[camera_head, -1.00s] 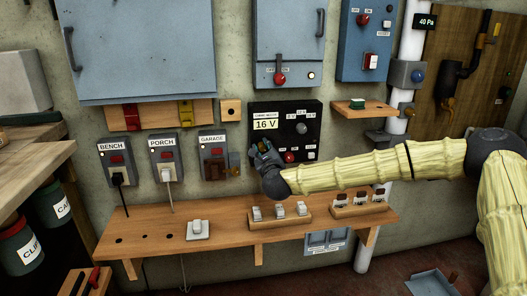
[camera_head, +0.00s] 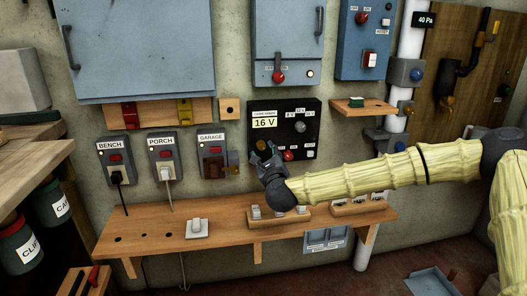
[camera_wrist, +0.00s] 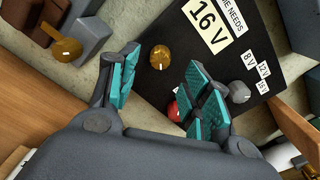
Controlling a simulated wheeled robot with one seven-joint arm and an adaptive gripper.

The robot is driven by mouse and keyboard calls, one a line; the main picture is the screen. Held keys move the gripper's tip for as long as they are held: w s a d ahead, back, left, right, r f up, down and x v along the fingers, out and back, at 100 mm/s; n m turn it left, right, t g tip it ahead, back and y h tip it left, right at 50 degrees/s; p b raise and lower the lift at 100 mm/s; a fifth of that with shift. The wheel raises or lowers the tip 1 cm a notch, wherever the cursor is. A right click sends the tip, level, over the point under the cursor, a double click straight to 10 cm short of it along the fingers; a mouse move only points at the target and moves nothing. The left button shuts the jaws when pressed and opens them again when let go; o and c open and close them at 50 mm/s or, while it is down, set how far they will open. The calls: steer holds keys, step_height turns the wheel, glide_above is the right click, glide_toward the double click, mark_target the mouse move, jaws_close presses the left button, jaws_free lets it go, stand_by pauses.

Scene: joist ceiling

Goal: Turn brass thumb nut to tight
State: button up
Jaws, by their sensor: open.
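A brass knob with a white mark (camera_wrist: 66,50) sits on a grey block beside the brown plug of the GARAGE box; in the head view it is the small brass piece (camera_head: 235,170). A second round brass knob (camera_wrist: 160,56) with a white mark shows at the left of the black 16 V panel, also visible in the head view (camera_head: 261,145). I cannot tell for certain which is the thumb nut. My gripper (camera_wrist: 163,62) is open and empty. In the wrist view the second knob appears between its fingertips; contact is not visible. In the head view my gripper (camera_head: 264,161) is just below that knob.
The black panel (camera_head: 310,115) carries a grey dial (camera_wrist: 239,91) and a red knob (camera_wrist: 173,111), close to my right finger. The GARAGE box (camera_head: 211,140) is left of my gripper. A wooden shelf (camera_head: 275,233) with switches lies below my arm.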

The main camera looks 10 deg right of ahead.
steer(key=s, duration=0.6)
steer(key=shift+s, duration=0.3)
steer(key=shift+d, duration=0.1)
steer(key=s+a+f+n+g+y, duration=0.1)
steer(key=s+a+f+n+g, duration=0.25)
steer(key=f, duration=0.65)
steer(key=s+a+f+n+g+y, duration=0.1)
steer(key=s+a+f+n+y, duration=0.15)
steer(key=s+f+n, duration=0.4)
steer(key=s+a+f+n+g+y, duration=0.1)
steer(key=s+a+f+n+g, duration=0.3)
steer(key=f, duration=0.8)
steer(key=s+d+f+n+g+h, duration=0.1)
steer(key=s+d+f+n+g, duration=0.25)
steer(key=s+f, duration=0.65)
steer(key=s+d+f+n+g+h, duration=0.1)
steer(key=s+d+f+n+g, duration=0.15)
steer(key=s+f+n, duration=0.75)
steer(key=s+d+f+n+g+h, duration=0.1)
steer(key=s+d+n+g+h, duration=0.2)
steer(key=s+d, duration=1.3)
step_height(320, 180, up, 28)
steer(key=s+a+m+p, duration=0.1)
steer(key=a+p, duration=0.1)
steer(key=p, duration=2.6)
steer(key=shift+a+f, duration=0.15)
steer(key=shift+a, duration=0.2)
